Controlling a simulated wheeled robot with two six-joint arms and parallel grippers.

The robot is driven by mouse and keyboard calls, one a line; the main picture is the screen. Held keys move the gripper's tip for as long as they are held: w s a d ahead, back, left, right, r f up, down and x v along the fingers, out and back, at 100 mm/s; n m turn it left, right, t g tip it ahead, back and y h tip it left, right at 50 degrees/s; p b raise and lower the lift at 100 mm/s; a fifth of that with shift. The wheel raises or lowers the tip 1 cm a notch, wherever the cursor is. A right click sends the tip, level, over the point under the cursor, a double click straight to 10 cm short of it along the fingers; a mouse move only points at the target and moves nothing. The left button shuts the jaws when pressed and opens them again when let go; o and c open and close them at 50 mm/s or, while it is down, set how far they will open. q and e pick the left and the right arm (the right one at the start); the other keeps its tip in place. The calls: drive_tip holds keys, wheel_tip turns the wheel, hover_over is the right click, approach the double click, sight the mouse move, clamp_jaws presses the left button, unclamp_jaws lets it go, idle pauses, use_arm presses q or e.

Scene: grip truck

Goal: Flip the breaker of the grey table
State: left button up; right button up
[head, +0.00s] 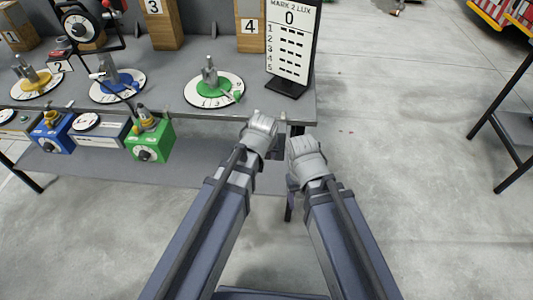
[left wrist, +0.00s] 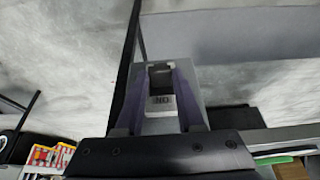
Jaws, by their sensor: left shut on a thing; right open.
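The grey table (head: 180,68) stretches across the upper left of the head view. In the left wrist view, a small light-grey breaker (left wrist: 163,122) with an upside-down "ON" label sits at the middle. Its dark switch part (left wrist: 160,76) lies between the fingers of my left gripper (left wrist: 162,84). In the head view my left gripper (head: 268,141) is at the table's right front corner and covers most of the breaker there. It is shut on the breaker's switch. My right gripper (head: 300,152) is beside it on the right, open and apart from the table.
On the table stand dials with yellow, blue and green (head: 214,88) discs, numbered wooden blocks (head: 165,25) and a "Mark 2 Lux" board (head: 290,40). Blue and green boxes (head: 150,140) hang along its front edge. The floor (head: 410,130) to the right is clear up to another table's leg.

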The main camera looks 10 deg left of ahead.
use_arm(q)
clamp_jaws()
drive_tip(key=shift+w+r+g+p, duration=0.65)
drive_tip(key=shift+g+p, duration=0.15)
drive_tip(key=shift+p, duration=0.35)
drive_tip(key=shift+w+r+g+p, duration=0.1)
drive_tip(key=shift+w+g+p, duration=0.3)
drive_tip(key=shift+g, duration=0.7)
drive_tip(key=shift+r+g, duration=0.1)
drive_tip(key=shift+g, duration=0.8)
drive_tip(key=shift+s, duration=0.1)
drive_tip(key=o, duration=0.8)
unclamp_jaws()
